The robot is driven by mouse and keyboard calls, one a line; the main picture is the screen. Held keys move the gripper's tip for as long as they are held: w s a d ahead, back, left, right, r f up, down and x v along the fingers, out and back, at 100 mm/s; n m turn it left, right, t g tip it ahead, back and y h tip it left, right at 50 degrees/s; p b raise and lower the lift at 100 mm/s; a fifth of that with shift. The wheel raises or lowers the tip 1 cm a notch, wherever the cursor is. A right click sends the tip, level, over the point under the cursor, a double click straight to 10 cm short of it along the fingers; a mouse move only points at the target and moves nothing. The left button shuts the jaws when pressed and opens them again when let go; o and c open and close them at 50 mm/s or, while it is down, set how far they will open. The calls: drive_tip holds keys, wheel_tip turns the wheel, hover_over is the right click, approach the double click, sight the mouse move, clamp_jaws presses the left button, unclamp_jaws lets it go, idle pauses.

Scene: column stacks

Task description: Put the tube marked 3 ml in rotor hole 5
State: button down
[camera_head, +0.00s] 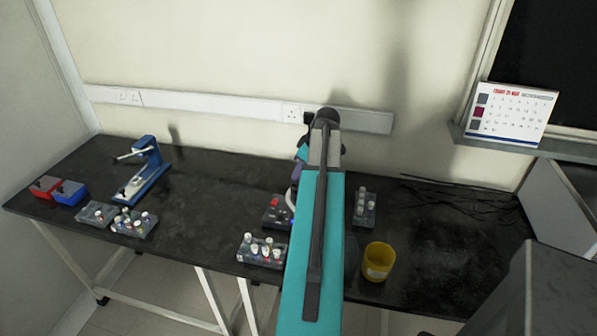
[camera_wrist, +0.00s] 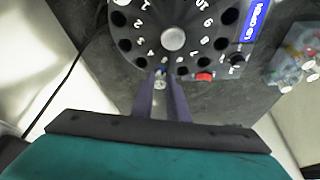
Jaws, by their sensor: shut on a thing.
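In the wrist view my gripper (camera_wrist: 161,80) is shut on a small tube (camera_wrist: 160,84) with a pale body and a bluish part near its top. Its volume mark is too small to read. The tube is at the near edge of the dark round rotor (camera_wrist: 172,15), which has a grey centre knob (camera_wrist: 173,38), a ring of dark holes and white numerals. I cannot tell whether the tube is in a hole or above one, and the hole numbers are hard to read. In the head view my arm hides the gripper and most of the centrifuge (camera_head: 274,216).
The centrifuge has a blue "LID OPEN" display (camera_wrist: 256,20), a red button (camera_wrist: 204,76) and a dark knob (camera_wrist: 237,60). A rack of tubes (camera_head: 262,251) stands in front, another rack (camera_head: 364,210) to the right, and a yellow cup (camera_head: 378,262) near the bench edge.

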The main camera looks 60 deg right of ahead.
drive_tip(key=shift+f, duration=0.15)
drive_tip(key=c, duration=1.3)
unclamp_jaws()
drive_tip(key=shift+c, duration=0.2)
drive_tip(key=shift+r, duration=0.2)
drive_tip(key=shift+r+p, duration=1.6)
drive_tip(key=shift+r, duration=1.25)
